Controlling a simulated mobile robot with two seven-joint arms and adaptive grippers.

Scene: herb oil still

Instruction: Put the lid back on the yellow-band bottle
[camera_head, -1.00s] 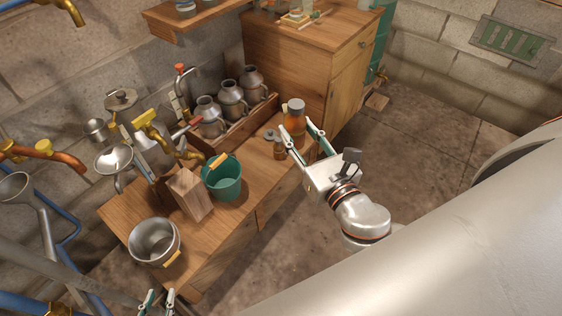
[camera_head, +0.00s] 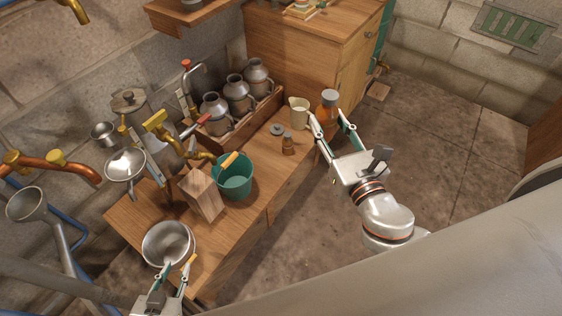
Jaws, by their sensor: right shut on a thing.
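A grey round lid (camera_head: 277,129) lies beside the small bottle. I cannot make out a yellow band on either bottle.
A cream jug (camera_head: 299,112) stands just left of the held bottle. A teal bucket (camera_head: 232,178), wooden block (camera_head: 203,195) and crate (camera_head: 262,114) of steel cans crowd the wooden bench (camera_head: 250,226). Taps and funnels hang at left.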

